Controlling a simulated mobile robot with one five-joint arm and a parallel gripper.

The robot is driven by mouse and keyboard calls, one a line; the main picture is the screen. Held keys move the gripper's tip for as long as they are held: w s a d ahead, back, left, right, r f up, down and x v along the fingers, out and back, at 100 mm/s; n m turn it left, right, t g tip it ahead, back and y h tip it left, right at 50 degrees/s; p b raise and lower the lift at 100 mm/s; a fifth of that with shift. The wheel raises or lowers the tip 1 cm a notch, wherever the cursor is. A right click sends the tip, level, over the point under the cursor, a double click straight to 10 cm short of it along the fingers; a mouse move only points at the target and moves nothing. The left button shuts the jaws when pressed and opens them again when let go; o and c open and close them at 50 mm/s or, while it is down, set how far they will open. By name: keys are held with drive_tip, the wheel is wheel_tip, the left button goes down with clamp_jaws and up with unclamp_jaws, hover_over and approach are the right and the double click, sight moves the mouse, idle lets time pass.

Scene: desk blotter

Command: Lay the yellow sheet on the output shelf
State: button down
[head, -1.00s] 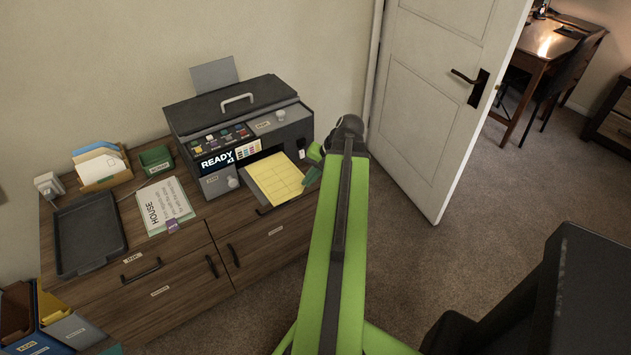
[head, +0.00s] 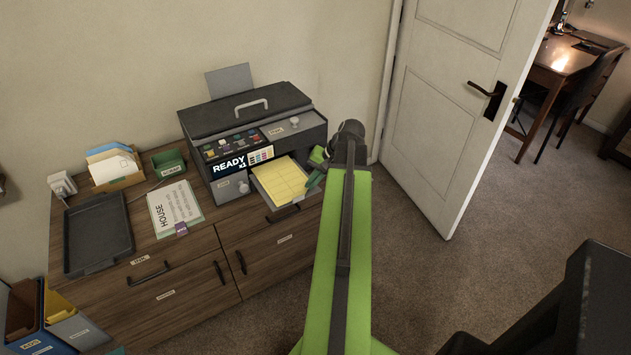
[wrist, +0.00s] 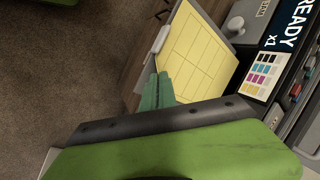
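The yellow sheet (head: 282,178), printed with a grid, lies over a pale output shelf (head: 262,194) at the front of the dark printer (head: 240,135). The shelf's left edge shows beside the sheet; most of the rest is covered. In the wrist view the sheet (wrist: 195,55) looks flat. My gripper (head: 315,178) is at the sheet's right edge. In the wrist view its green fingers (wrist: 159,86) are close together and overlap the sheet's corner, so they look shut on it. Whether the sheet fully touches the shelf is hard to tell.
The printer screen (head: 232,163) reads READY. Left of it on the wooden cabinet (head: 190,250) are a HOUSE page (head: 174,205), a green box (head: 168,162), an envelope holder (head: 113,168) and a black tray (head: 97,235). A white door (head: 450,95) stands open at right.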

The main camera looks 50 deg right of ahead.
drive_tip(key=c, duration=1.6)
unclamp_jaws()
drive_tip(key=p+v, duration=1.5)
drive_tip(key=v, duration=0.2)
drive_tip(key=shift+r, duration=0.2)
